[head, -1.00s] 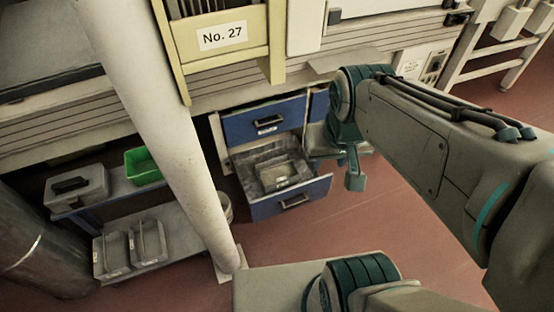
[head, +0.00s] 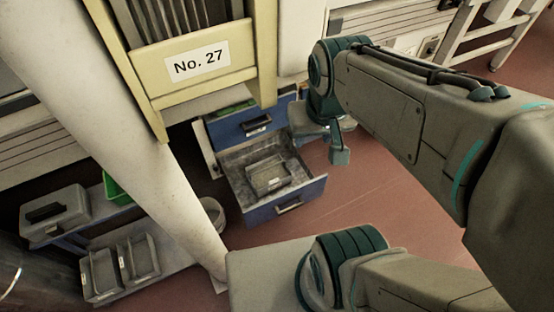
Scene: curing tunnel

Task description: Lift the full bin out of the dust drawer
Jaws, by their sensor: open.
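The dust drawer (head: 289,203) is the lower blue drawer. It stands pulled out in the middle of the head view, with a dusty grey inside. The grey bin (head: 268,178) sits in it, with a small pale label on its front; its fill is too small to make out. My gripper (head: 339,152) hangs to the right of the drawer in the picture, apart from the bin. It is open and holds nothing that I see. It is only partly visible, below the teal wrist.
A blue drawer (head: 258,126) sits above the dust drawer. A yellow frame marked No. 27 (head: 197,62) overhangs at upper left. A pale column (head: 120,130) stands left of the drawers. A low shelf holds a grey case (head: 55,215) and grey bins (head: 120,268). Red floor (head: 385,205) is clear at right.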

